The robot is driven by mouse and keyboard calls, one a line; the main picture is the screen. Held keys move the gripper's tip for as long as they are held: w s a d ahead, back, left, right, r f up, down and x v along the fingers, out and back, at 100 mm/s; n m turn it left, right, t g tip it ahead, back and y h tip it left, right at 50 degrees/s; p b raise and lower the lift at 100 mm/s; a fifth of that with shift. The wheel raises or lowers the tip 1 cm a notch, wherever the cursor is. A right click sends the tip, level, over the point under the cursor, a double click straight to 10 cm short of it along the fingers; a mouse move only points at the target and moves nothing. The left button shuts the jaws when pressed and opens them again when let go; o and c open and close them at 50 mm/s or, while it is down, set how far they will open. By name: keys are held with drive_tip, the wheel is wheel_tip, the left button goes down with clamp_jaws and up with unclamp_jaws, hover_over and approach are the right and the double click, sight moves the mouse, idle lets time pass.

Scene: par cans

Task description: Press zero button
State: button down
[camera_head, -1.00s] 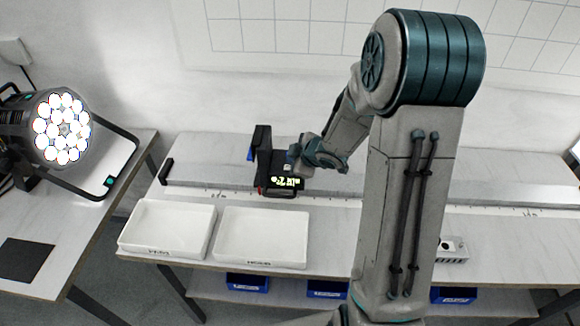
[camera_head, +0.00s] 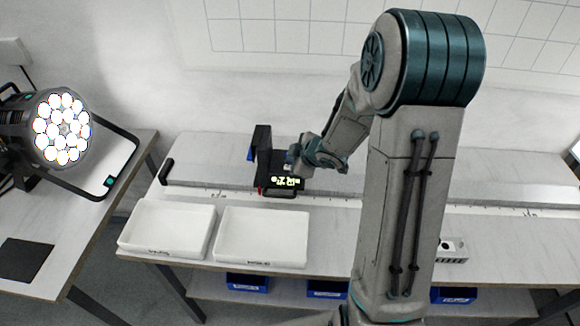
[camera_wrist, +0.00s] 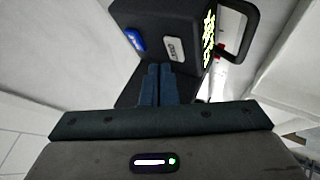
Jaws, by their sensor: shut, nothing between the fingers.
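A black measuring device (camera_head: 265,177) with a lit green display (camera_head: 284,183) stands on the bench rail. In the wrist view, the device (camera_wrist: 185,20) shows a blue button (camera_wrist: 135,39) and a white labelled button (camera_wrist: 174,49); the label is too blurred to read for certain. My gripper (camera_wrist: 159,70) is shut and empty, its dark blue fingertips pointing at the face with the buttons, close to the white one. Whether they touch it I cannot tell. In the head view my gripper (camera_head: 298,163) is at the right side of the device, partly hiding it.
Two white trays (camera_head: 134,247) (camera_head: 225,258) stand at the bench front, left of and below the device. A lit par can (camera_head: 62,128) sits on the left table. A grey socket box (camera_head: 452,250) is right of my arm. Blue bins (camera_head: 247,282) are below.

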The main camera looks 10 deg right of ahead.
drive_tip(key=shift+f, duration=0.15)
drive_tip(key=shift+f+b, duration=0.3)
drive_tip(key=shift+f+b, duration=0.35)
idle(0.5)
drive_tip(key=shift+r+p, duration=0.8)
drive_tip(key=shift+p, duration=0.05)
wheel_tip(320, 180, up, 5)
drive_tip(key=p, duration=0.5)
drive_tip(key=shift+r, duration=0.1)
